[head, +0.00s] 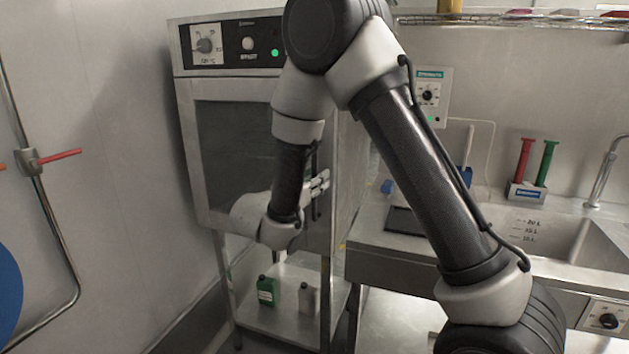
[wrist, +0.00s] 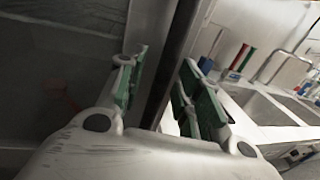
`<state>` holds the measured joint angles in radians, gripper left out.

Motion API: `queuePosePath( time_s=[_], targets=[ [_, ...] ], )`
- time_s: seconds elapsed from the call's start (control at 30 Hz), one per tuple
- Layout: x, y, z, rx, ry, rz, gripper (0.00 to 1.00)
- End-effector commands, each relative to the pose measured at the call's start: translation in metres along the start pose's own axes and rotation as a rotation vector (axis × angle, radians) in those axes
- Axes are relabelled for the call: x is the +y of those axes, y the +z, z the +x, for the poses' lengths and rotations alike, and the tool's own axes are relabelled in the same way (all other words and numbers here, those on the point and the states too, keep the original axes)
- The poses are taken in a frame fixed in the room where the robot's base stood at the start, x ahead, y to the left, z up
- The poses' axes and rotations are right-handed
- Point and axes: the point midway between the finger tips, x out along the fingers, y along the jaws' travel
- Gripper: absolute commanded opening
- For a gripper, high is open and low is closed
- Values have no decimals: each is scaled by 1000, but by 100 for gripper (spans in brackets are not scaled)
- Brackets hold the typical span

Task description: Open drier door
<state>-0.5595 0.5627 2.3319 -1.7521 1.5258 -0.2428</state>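The drier (head: 183,140) is a steel cabinet on legs at the left, with a large dark glass door (head: 232,150) that looks closed. A dark upright bar, apparently the door handle (head: 315,200), shows near the door's right edge. My gripper (head: 319,182) is at this right edge, at about mid-height of the door. In the wrist view my gripper (wrist: 163,66) has its two green-padded fingers apart. An upright edge and dark strip (wrist: 183,35) run between them. I cannot tell whether either finger touches it. My arm hides part of the door.
A steel sink counter (head: 395,258) stands to the right, with red and green handled tools (head: 535,165) in a holder. A pipe with a red lever (head: 62,155) is on the left wall.

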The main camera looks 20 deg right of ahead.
Motion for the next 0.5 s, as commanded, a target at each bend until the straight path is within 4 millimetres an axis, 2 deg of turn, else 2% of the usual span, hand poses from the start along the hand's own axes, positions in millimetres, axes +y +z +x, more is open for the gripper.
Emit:
queuePosePath(
  time_s=[0.07,0.27,0.5],
  targets=[
    [0,0,0,0,0,0,35],
    [0,0,0,0,0,0,0],
    [0,0,-1,1,-1,0,0]
  ],
)
